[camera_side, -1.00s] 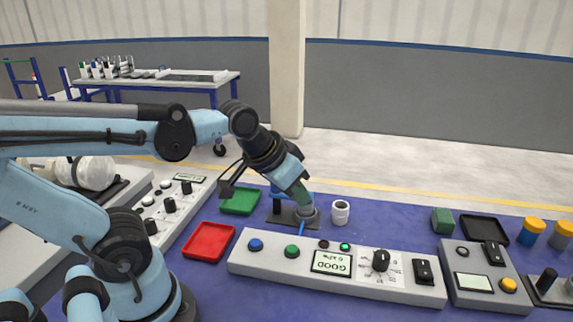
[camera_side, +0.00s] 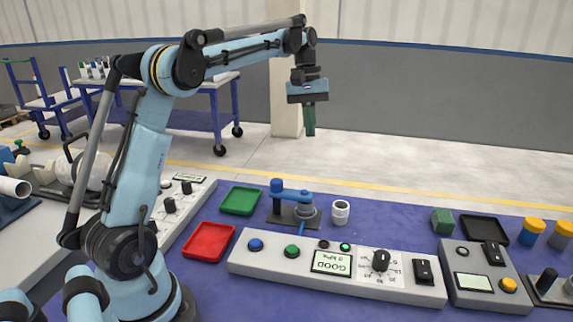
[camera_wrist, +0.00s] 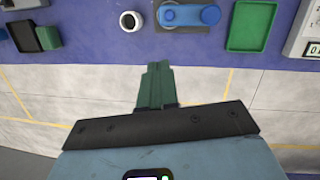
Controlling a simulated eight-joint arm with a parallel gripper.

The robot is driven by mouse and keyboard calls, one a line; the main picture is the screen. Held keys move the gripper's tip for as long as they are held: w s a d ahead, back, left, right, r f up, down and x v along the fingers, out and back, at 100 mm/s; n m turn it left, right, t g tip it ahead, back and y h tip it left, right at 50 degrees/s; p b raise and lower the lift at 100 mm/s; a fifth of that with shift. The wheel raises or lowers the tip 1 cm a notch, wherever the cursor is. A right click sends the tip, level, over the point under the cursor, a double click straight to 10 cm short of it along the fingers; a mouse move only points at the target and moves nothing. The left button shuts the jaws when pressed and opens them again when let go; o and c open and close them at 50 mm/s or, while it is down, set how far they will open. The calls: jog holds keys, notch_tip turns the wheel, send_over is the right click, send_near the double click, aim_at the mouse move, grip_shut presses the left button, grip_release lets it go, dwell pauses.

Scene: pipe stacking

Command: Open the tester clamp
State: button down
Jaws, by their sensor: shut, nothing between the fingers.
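The tester clamp (camera_side: 290,192) is a blue arm on a dark plate, with a grey round fixture (camera_side: 305,211) under the arm's right end. It stands behind the long panel. In the wrist view the clamp's blue arm (camera_wrist: 188,15) lies across the top. My gripper (camera_side: 310,134) hangs pointing down, high above and behind the clamp, well apart from it. Its green fingers are together and empty; they also show in the wrist view (camera_wrist: 157,66). Whether a pipe sits under the clamp arm is not clear.
The grey panel (camera_side: 290,267) has a green lamp lit and a display reading GOOD. A white ring-shaped piece (camera_side: 340,211) stands right of the clamp. A green tray (camera_side: 240,200) and a red tray (camera_side: 208,241) lie left. The air around my gripper is free.

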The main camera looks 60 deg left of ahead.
aim_at(303, 191)
jog(key=a+f+n+g+h, duration=0.1)
jog(key=a+f+n, duration=0.15)
jog(key=a, duration=0.25)
jog(key=s+d+f, duration=0.2)
jog(key=d+f, duration=0.4)
jog(key=f, duration=0.4)
jog(key=shift+s+d+h, duration=0.15)
jog(key=shift+s+h, duration=0.15)
jog(key=shift+s, duration=0.1)
jog(key=shift+s+d+g, duration=0.15)
jog(key=shift+d+g, duration=0.15)
jog(key=shift+d, duration=0.1)
dwell(0.7)
